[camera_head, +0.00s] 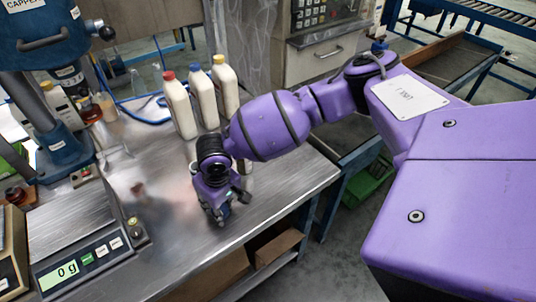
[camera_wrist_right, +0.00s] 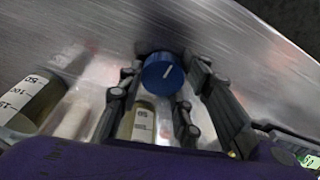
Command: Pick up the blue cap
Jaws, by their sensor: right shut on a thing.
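The blue cap (camera_wrist_right: 162,73), round with a pale line on its top, sits between the fingertips of my right gripper (camera_wrist_right: 163,82) in the right wrist view. The fingers are shut on it from both sides. In the head view my right gripper (camera_head: 222,208) points down over the front part of the metal bench, to the right of the scale. There the gripper mostly hides the cap, and I cannot tell its height above the bench. My left gripper is in neither view.
Three white bottles with red (camera_head: 179,105), blue (camera_head: 202,98) and yellow (camera_head: 225,88) caps stand behind my right gripper. A scale (camera_head: 75,270) reads 0 g at front left. Containers marked with graduations (camera_wrist_right: 28,98) show in the wrist view. The bench's right edge is near.

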